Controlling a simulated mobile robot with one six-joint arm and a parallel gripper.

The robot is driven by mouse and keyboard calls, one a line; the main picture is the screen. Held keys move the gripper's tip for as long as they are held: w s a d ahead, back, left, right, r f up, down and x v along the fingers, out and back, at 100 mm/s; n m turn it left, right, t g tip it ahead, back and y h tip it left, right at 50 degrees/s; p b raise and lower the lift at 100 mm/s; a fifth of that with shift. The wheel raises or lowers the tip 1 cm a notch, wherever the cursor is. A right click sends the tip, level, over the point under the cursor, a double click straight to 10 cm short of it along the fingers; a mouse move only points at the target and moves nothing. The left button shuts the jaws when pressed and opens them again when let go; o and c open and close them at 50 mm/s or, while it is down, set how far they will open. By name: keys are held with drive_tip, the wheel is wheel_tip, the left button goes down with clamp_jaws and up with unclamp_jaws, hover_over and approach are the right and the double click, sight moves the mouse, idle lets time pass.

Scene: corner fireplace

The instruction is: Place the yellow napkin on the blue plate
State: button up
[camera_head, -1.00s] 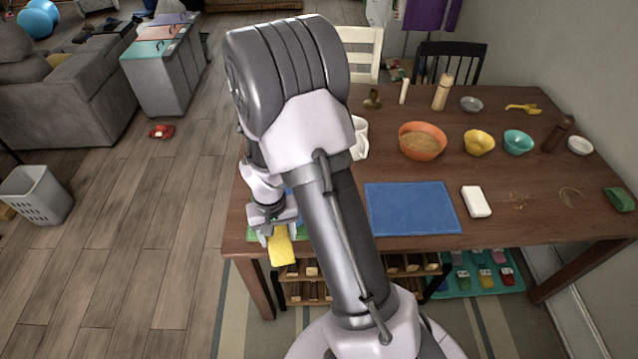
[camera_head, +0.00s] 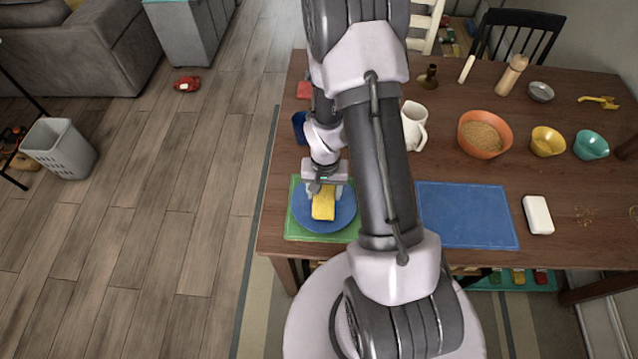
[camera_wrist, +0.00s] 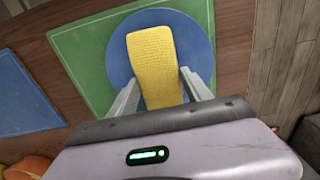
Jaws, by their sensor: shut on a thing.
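The yellow napkin (camera_head: 323,204) is a folded strip held between the fingers of my gripper (camera_head: 325,188). In the wrist view the napkin (camera_wrist: 156,62) extends out from between the two fingers (camera_wrist: 160,95), over the blue plate. The round blue plate (camera_head: 341,217) lies on a green placemat (camera_head: 294,226) at the table's front left. In the wrist view the plate (camera_wrist: 199,40) shows around the napkin. I cannot tell whether the napkin touches the plate.
A blue placemat (camera_head: 468,216) and a white block (camera_head: 538,215) lie to the right on the wooden table (camera_head: 465,178). A white pitcher (camera_head: 412,127) and a dark blue cup (camera_head: 299,127) stand behind. An orange bowl (camera_head: 485,140) stands farther right.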

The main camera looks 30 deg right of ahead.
drive_tip(key=shift+s+f+b, duration=0.25)
drive_tip(key=shift+f+b, duration=0.2)
drive_tip(key=shift+f, duration=0.7)
drive_tip(key=shift+w+r, duration=0.1)
drive_tip(key=shift+w, duration=0.2)
drive_tip(key=shift+s, duration=0.2)
drive_tip(key=shift+f, duration=0.3)
drive_tip(key=o, duration=1.3)
drive_tip(key=shift+o, duration=0.2)
drive_tip(key=shift+r, duration=0.1)
